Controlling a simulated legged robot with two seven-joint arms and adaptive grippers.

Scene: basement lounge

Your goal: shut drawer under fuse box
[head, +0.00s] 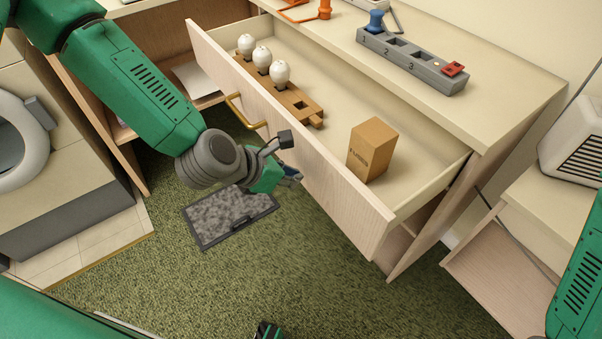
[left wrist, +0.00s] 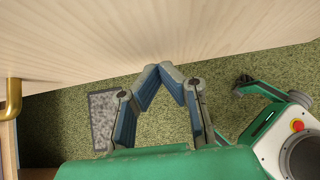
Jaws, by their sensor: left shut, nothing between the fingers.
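The drawer (head: 331,181) with a pale wood front and a brass handle (head: 240,108) stands pulled out from the cabinet, below a grey block (head: 413,62) with numbered slots on the top. Inside it are a brown carton marked FUSES (head: 371,149) and a wooden rack (head: 296,104) with three white knobs. My left gripper (head: 291,173) is in front of the drawer front, right of the handle. In the left wrist view its fingertips (left wrist: 171,70) meet, empty, close to the drawer front (left wrist: 120,40); contact cannot be told.
A grey mat (head: 231,214) lies on the green carpet under my left arm. A front-loading machine (head: 50,160) stands at left, and a low cabinet with a white vented box (head: 575,140) at right. The carpet before the drawer is mostly clear.

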